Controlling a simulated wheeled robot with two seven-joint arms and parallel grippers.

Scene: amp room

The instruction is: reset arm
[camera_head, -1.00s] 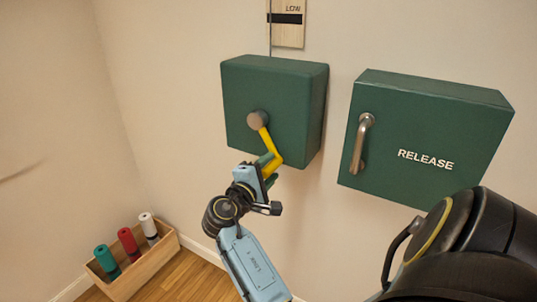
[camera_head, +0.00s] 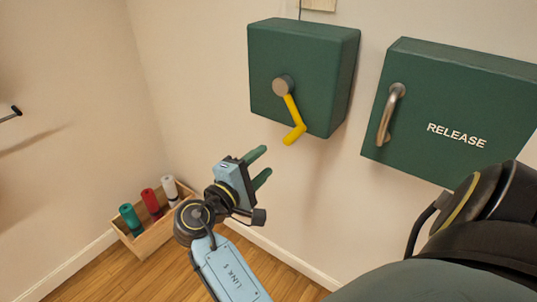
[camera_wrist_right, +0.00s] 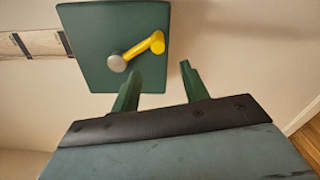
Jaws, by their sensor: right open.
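My right gripper (camera_head: 266,163) is open and empty, with its two green fingers apart. It is below and left of the yellow crank (camera_head: 292,120), clear of it. The crank hangs down from a grey hub on a green box (camera_head: 325,75) on the wall. My left gripper is not in view.
A green RELEASE box (camera_head: 450,100) with a metal handle (camera_head: 389,115) is on the wall to the right. A wooden crate (camera_head: 150,238) with green, red and white cylinders stands on the floor at lower left. Wall below the crank box is clear.

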